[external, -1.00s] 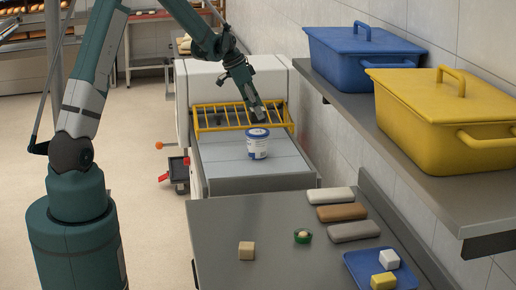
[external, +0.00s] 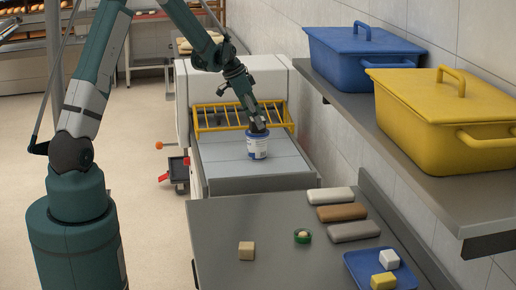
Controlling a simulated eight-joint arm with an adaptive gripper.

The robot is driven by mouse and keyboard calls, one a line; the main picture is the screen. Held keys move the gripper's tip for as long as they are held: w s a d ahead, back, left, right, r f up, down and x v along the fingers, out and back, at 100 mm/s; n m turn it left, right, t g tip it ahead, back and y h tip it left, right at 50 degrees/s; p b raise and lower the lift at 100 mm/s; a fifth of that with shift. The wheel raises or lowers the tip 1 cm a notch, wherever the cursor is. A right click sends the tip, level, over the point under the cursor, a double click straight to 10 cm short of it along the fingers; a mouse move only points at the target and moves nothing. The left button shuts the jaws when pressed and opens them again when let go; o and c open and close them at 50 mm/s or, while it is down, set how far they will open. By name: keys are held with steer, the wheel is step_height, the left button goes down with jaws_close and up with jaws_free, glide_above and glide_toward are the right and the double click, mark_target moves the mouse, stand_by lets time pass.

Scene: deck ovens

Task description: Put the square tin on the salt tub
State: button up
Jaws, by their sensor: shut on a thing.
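The salt tub (external: 257,148), a white tub with a blue band and label, stands upright on the grey bed of the machine. My gripper (external: 258,128) is directly above the tub, its fingertips at the height of the tub's top and covering most of its lid. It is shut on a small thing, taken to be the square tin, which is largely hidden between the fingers. I cannot tell whether this thing touches the lid.
A yellow rack (external: 212,117) stands close behind the tub. A shelf with blue (external: 355,65) and yellow bins (external: 440,120) juts out at right.

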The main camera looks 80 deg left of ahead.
steer(key=o, duration=1)
steer(key=shift+f, duration=0.1)
steer(key=shift+r, duration=0.2)
steer(key=v, duration=1.2)
